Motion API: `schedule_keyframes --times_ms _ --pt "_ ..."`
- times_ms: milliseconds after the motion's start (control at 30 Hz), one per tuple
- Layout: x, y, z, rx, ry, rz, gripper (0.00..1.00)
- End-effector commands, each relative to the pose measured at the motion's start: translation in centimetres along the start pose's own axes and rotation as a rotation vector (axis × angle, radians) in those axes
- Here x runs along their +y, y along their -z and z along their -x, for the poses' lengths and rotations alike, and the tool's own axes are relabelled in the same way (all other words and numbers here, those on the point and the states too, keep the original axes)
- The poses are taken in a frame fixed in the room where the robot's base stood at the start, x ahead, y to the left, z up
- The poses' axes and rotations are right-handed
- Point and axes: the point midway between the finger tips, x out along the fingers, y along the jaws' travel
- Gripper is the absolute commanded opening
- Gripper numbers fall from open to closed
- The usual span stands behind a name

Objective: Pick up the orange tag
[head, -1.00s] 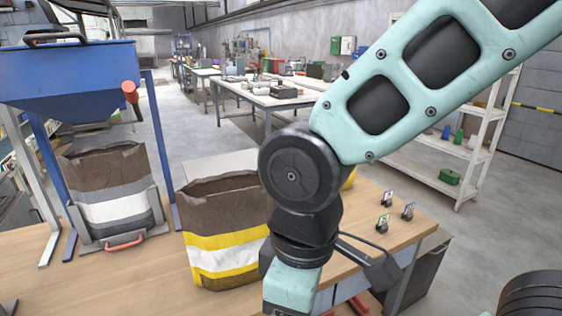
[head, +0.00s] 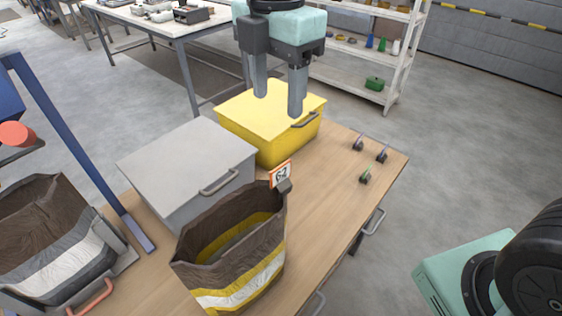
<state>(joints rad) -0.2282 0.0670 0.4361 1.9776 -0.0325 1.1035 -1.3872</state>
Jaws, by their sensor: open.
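The orange tag (head: 280,175) is a small white card with an orange border and the dark number 62. It stands up at the back right corner of the open brown bag (head: 236,240) with yellow and white bands. A small grey clip (head: 285,186) is at its lower right, at the bag's rim. My gripper (head: 279,106) points down with two grey fingers apart and nothing between them. In the picture it is above the tag, in front of the yellow box; its exact depth is hard to tell.
A closed yellow box (head: 272,122) and a closed grey box (head: 185,165) stand behind the bag. Small clips (head: 365,176) stand at the table's right edge. Another bag (head: 50,240) is at left by a blue post (head: 75,150). Bare wood (head: 320,225) lies right of the bag.

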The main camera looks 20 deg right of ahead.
Motion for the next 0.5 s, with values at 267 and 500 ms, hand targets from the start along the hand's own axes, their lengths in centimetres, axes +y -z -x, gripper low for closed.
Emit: schedule_keyframes --times_ms 267,500 --pt "-0.2 0.0 -5.1 0.001 0.007 0.001 0.55" --pt "-0.2 0.0 -9.9 0.001 0.006 0.001 0.55"
